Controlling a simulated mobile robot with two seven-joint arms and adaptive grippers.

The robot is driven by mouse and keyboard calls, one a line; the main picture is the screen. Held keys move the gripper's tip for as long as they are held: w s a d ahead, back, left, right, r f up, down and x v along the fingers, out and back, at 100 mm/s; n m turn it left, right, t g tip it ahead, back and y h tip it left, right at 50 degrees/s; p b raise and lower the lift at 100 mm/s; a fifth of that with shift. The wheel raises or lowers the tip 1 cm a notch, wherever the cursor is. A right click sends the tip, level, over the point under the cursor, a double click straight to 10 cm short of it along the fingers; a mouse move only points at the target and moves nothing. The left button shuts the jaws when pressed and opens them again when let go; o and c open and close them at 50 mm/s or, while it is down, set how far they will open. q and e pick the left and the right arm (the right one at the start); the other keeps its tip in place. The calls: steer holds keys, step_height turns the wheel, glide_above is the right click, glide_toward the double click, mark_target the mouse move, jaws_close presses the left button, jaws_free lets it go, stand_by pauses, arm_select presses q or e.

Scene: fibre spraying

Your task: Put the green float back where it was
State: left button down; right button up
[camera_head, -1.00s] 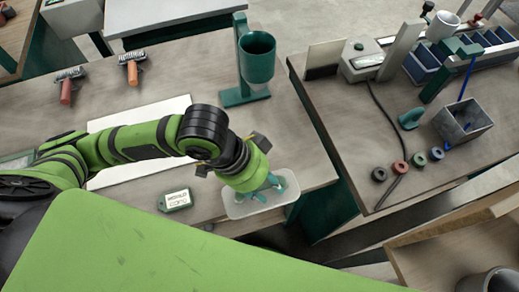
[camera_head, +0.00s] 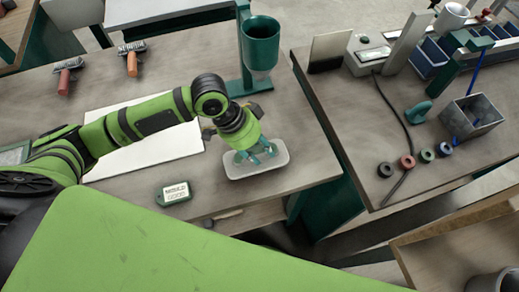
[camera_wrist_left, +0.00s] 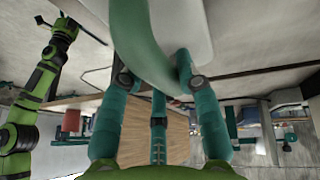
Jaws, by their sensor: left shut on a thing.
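My left gripper (camera_head: 258,155) is shut on the green float, which shows as a curved green handle (camera_wrist_left: 145,45) between its teal fingers in the left wrist view. Close behind the handle is a pale, rounded flat piece (camera_wrist_left: 187,22). In the head view the pale piece (camera_head: 272,170) sits under the fingers, over the front right part of the wooden table (camera_head: 130,215). I cannot tell whether it touches the table. The fingers hide most of the handle. A green and black arm of mine shows at the left of the wrist view; its fingers cannot be made out.
A green cup on a stand (camera_head: 260,50) is behind the gripper. A white sheet (camera_head: 150,150) lies left, with a labelled tag (camera_head: 174,193) in front. Two orange-handled tools (camera_head: 132,62) lie farther back. Across a gap, the right table holds a metal box (camera_head: 470,118) and several small rings (camera_head: 407,161).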

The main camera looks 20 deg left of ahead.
arm_select(q)
steer(key=shift+f, duration=0.8)
steer(key=shift+f, duration=0.2)
steer(key=c, duration=1)
jaws_free()
steer(key=shift+o, duration=0.6)
